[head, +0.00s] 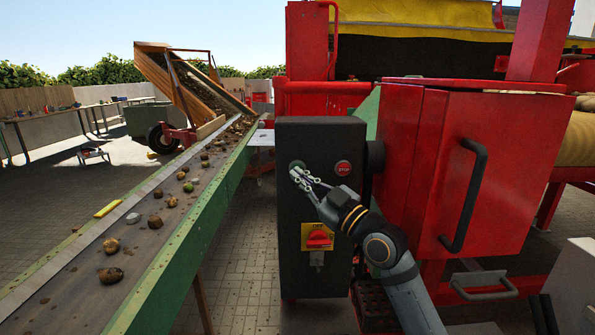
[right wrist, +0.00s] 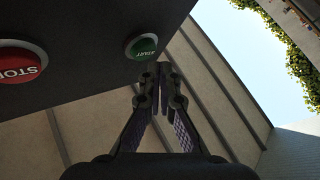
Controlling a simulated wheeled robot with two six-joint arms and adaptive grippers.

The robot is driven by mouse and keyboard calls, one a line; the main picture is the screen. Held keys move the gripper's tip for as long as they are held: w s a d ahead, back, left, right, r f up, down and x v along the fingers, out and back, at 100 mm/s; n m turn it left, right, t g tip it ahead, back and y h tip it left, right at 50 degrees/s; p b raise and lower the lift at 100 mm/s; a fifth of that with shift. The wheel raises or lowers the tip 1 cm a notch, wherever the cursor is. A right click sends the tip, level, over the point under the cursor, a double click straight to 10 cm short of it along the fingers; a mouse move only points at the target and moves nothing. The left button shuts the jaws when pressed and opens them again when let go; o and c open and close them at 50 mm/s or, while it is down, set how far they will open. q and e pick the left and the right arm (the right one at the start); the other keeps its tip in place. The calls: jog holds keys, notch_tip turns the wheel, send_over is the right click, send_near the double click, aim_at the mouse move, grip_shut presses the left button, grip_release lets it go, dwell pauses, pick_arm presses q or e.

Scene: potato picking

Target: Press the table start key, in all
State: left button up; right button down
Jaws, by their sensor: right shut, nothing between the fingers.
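The green start key (right wrist: 141,46) is on the dark control box (head: 291,226) and reads START in the right wrist view. In the head view the key is mostly covered by my right gripper (head: 296,174). The red stop key (head: 343,168) is beside it on the right; it also shows in the right wrist view (right wrist: 18,66). My right gripper (right wrist: 158,70) is shut and empty, its tips close to the start key, just below and right of it in the wrist view. I cannot tell whether they touch. My left gripper is not in view.
A red rotary switch (head: 318,238) on a yellow plate is lower on the box. A red cabinet (head: 517,150) with a black handle stands right of it. The conveyor belt (head: 76,272) with potatoes and clods runs along the left. Paved floor (head: 240,250) lies between.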

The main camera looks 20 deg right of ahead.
jog(key=shift+w+d+b, duration=0.1)
jog(key=shift+w+b, duration=0.3)
jog(key=shift+w, duration=0.05)
jog(key=shift+w+d+b, duration=0.15)
jog(key=shift+w+b, duration=0.2)
dwell(0.8)
jog(key=shift+s, duration=0.1)
jog(key=shift+s+a, duration=0.25)
jog(key=shift+s, duration=0.45)
jog(key=s, duration=0.2)
jog(key=s+a+p, duration=0.1)
jog(key=s, duration=0.1)
jog(key=shift+s+a+p, duration=0.2)
jog(key=shift+s+p, duration=0.1)
jog(key=shift+s, duration=0.05)
